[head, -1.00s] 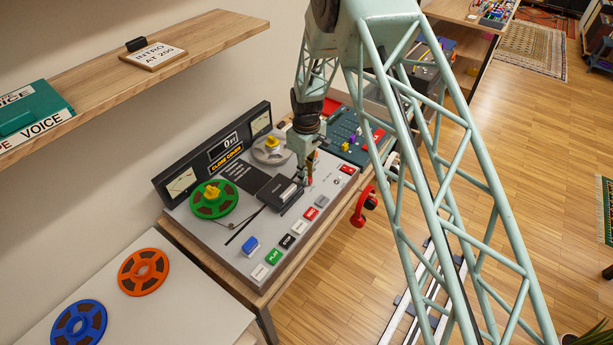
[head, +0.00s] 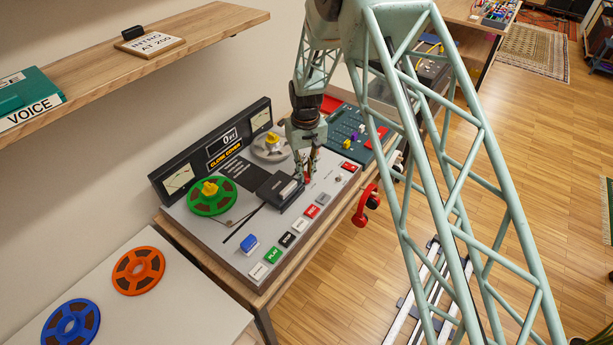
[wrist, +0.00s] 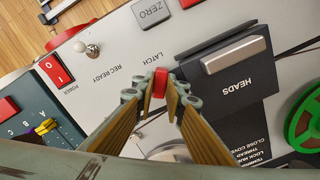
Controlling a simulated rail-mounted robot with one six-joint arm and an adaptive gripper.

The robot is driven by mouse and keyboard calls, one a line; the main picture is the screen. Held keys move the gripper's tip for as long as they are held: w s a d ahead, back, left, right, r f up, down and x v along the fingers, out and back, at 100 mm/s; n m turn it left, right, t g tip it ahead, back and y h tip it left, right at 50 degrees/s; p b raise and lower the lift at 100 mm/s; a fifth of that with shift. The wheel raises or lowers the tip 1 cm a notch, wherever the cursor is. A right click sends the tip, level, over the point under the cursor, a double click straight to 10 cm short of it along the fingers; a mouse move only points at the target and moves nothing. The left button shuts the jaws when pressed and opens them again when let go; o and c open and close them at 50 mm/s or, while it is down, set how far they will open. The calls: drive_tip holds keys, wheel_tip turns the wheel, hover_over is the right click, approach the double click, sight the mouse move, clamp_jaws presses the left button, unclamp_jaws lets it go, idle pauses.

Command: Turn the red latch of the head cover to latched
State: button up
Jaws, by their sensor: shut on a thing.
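The red latch (wrist: 160,80) shows in the wrist view between my fingertips, beside the label LATCH. My gripper (wrist: 158,92) is shut on the latch, with its fingers on both sides of it. In the head view my gripper (head: 304,176) is low over the deck, just right of the dark head cover (head: 278,188). The head cover also shows in the wrist view (wrist: 236,80), marked HEADS, with a light grey bar on it. It lies down on the deck. The latch's marked positions are too hidden to read.
A green reel (head: 211,197) sits on the deck left of the cover. A row of buttons, with a red one (head: 312,211), runs along the deck's front. The display (head: 224,147) reads CLOSE COVER. Red headphones (head: 366,205) hang at the table edge. A mixer (head: 350,132) stands behind right.

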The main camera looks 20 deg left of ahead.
drive_tip(key=m, duration=0.2)
drive_tip(key=m+b, duration=0.1)
drive_tip(key=m, duration=0.1)
drive_tip(key=m+b, duration=0.1)
drive_tip(key=m, duration=0.1)
drive_tip(key=shift+a, duration=0.3)
drive_tip(key=shift+a+m+b, duration=0.15)
drive_tip(key=shift+m+b, duration=0.2)
drive_tip(key=shift+m, duration=0.9)
drive_tip(key=shift+a+m+b, duration=0.15)
drive_tip(key=shift+m+b, duration=0.2)
drive_tip(key=shift+m, duration=0.9)
drive_tip(key=o, duration=0.6)
drive_tip(key=shift+c, duration=0.2)
drive_tip(key=shift+r, duration=0.1)
wheel_tip(320, 180, up, 12)
drive_tip(key=shift+d, duration=0.15)
